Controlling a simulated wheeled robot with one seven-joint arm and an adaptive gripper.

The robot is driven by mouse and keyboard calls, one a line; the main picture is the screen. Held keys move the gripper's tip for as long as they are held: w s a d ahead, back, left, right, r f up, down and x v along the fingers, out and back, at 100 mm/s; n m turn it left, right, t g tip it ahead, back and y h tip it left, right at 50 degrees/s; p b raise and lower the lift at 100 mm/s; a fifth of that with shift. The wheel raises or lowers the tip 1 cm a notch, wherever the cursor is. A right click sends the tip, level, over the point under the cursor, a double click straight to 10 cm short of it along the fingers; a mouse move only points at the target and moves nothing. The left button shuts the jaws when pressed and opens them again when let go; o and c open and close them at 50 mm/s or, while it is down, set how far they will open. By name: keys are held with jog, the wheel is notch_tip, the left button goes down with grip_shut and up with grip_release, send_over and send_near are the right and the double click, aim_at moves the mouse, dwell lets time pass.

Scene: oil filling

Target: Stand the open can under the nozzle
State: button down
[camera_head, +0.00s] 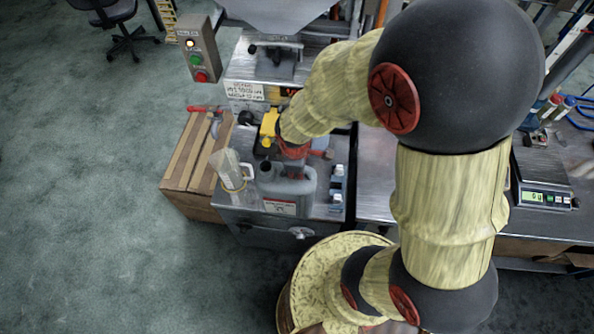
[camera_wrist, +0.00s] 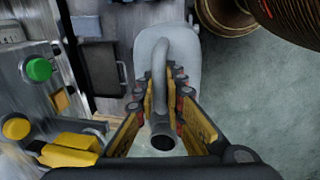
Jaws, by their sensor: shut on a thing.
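The grey can (camera_head: 287,188) is at the front of the metal filling bench and looks upright, with a label on its front. In the wrist view the can (camera_wrist: 150,48) lies beyond the fingers, with a curved grey handle and a dark round opening between them. My gripper (camera_head: 292,150) is shut on the can's upper part, apparently the handle; in the wrist view the yellow-lined fingers (camera_wrist: 162,112) flank it. I cannot tell whether the can's base touches the bench. A yellow fitting (camera_head: 268,127) shows just behind the can; the nozzle tip is not clearly visible.
A button box (camera_head: 200,52) is at the back left. A wooden crate (camera_head: 190,160) is left of the bench, a scale (camera_head: 542,196) far right.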

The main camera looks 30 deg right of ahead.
jog(key=shift+f, duration=0.1)
jog(key=shift+w+d+f+b, duration=0.3)
jog(key=shift+w+f+b, duration=0.25)
jog(key=shift+f, duration=0.2)
jog(key=shift+w+d+f+b, duration=0.35)
jog(key=shift+w+f+b, duration=0.1)
jog(key=shift+f+b, duration=0.2)
jog(key=shift+w+d+f+b, duration=0.3)
jog(key=shift+w+f+b, duration=0.2)
jog(key=shift+f, duration=0.3)
jog(key=shift+w+d+r, duration=0.15)
jog(key=shift+w+d, duration=0.2)
jog(key=shift+w, duration=0.2)
jog(key=w+d, duration=0.3)
jog(key=w, duration=0.2)
jog(key=shift+d+f+p, duration=0.25)
jog(key=shift+p, duration=0.15)
jog(key=c, duration=1.8)
grip_release()
